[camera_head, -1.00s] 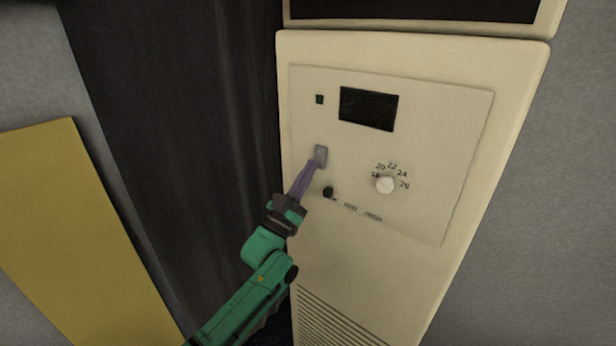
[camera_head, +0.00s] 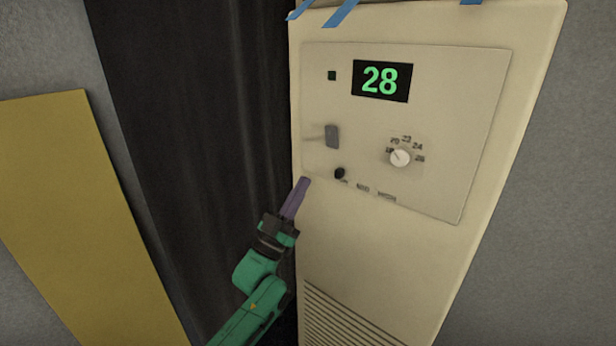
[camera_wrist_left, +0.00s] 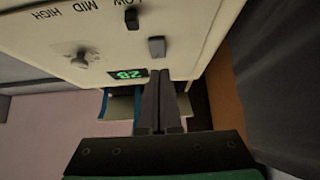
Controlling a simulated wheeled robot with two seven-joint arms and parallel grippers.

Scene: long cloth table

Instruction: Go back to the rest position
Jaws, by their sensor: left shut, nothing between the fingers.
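A white temperature dial (camera_head: 400,157) is at the right, and a small black knob (camera_head: 340,173) is below the switch. My left gripper (camera_head: 304,181) is shut and empty, with its purple-grey fingers below the switch and apart from it. Its shut fingers also show in the left wrist view (camera_wrist_left: 159,75). My right gripper is out of view.
A dark curtain-like surface (camera_head: 190,130) stands left of the unit, and a yellow board (camera_head: 75,210) is further left. Blue strips (camera_head: 342,13) hang at the unit's top. A vent grille (camera_head: 350,320) is low on the unit. Grey wall (camera_head: 545,210) is at right.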

